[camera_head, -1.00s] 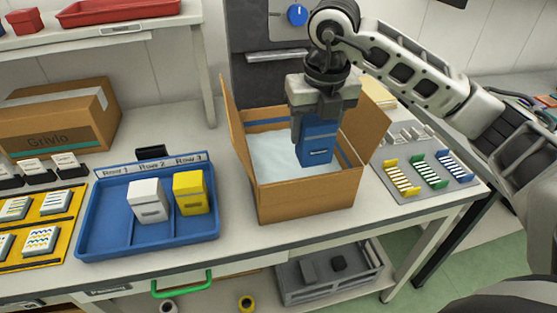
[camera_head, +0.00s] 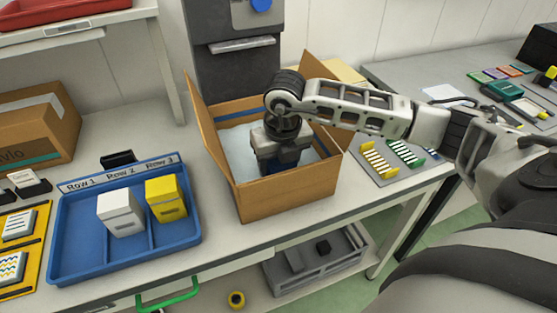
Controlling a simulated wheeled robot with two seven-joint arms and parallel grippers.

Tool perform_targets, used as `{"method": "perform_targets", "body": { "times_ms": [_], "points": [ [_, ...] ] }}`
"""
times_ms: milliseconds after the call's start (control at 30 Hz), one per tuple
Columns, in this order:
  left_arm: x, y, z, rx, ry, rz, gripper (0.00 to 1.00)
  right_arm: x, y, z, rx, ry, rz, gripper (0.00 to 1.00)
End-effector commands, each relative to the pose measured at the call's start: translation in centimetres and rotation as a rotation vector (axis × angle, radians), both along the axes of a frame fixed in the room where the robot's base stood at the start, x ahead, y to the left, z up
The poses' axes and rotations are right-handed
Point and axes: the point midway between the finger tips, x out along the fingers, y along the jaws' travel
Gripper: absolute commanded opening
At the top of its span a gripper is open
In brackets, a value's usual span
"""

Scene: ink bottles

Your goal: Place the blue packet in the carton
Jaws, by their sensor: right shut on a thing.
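The open brown carton (camera_head: 290,197) stands on the bench with its flaps up and a pale lining inside. My right gripper (camera_head: 282,160) reaches down into the carton, pointing downward. It is shut on the blue packet (camera_head: 284,167), of which only a small dark blue part shows below the fingers. The carton's front wall hides the packet's lower part, so I cannot tell whether it touches the bottom. My left gripper is not in view.
A blue tray (camera_head: 73,262) with row labels stands left of the carton, holding a white packet (camera_head: 121,214) and a yellow packet (camera_head: 166,199). A grey board with coloured strips (camera_head: 395,157) lies to the right.

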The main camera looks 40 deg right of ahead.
Motion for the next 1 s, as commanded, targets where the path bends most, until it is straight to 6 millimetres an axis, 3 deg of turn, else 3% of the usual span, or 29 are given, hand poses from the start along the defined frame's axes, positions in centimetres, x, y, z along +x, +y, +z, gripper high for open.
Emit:
{"method": "perform_targets", "body": {
  "times_ms": [367, 400, 433, 467, 833, 1000],
  "points": [
    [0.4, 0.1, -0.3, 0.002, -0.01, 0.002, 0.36, 0.0, 0.0, -0.6, 0.001, -0.001, 0.0, 0.32],
    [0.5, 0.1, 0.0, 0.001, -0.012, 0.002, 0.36, 0.0, 0.0, -0.4, 0.001, -0.001, 0.0, 0.67],
    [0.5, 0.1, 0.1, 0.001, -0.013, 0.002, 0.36, 0.0, 0.0, -0.4, 0.001, -0.001, 0.0, 0.75],
    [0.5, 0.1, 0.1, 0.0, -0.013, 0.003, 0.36, 0.0, 0.0, -0.4, 0.001, -0.001, 0.0, 0.77],
    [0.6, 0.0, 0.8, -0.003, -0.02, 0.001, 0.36, 0.0, 0.1, 0.3, 0.001, -0.002, 0.0, 0.77],
    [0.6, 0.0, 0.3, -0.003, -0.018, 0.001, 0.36, -0.3, 0.1, 3.0, 0.0, -0.007, 0.001, 0.77]
  ]
}}
